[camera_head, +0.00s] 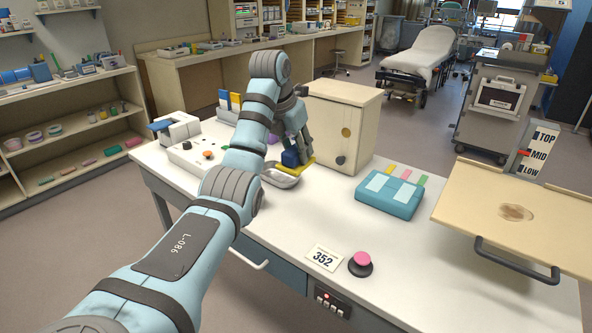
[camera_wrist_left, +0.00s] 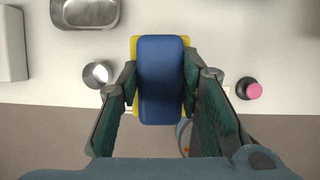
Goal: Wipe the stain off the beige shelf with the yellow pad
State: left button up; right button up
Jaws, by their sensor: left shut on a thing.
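The yellow pad (camera_head: 299,168) has a blue grip block (camera_head: 290,158) on top. My left gripper (camera_head: 295,148) is shut on this block, near the steel tray and in front of the beige cabinet. In the left wrist view the blue block (camera_wrist_left: 160,80) sits between the fingers (camera_wrist_left: 158,88), with yellow edges of the pad (camera_wrist_left: 134,48) showing around it. The beige shelf (camera_head: 462,205) is at the right, with a brown stain (camera_head: 516,213) on its top and a dark handle at its front. The pad is well apart from the stain. My right gripper is not in view.
A steel tray (camera_head: 280,181), a beige cabinet (camera_head: 343,115), a teal case (camera_head: 390,198) and a pink button (camera_head: 361,261) stand on the white table (camera_head: 290,225). A 352 card (camera_head: 324,258) lies near the front edge. A TOP/MID/LOW sign (camera_head: 538,150) stands behind the shelf.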

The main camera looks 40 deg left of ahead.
pick_arm(q)
jog(key=shift+r, duration=0.85)
jog(key=shift+f, duration=0.1)
jog(key=o, duration=0.4)
jog(key=shift+c, duration=1.4)
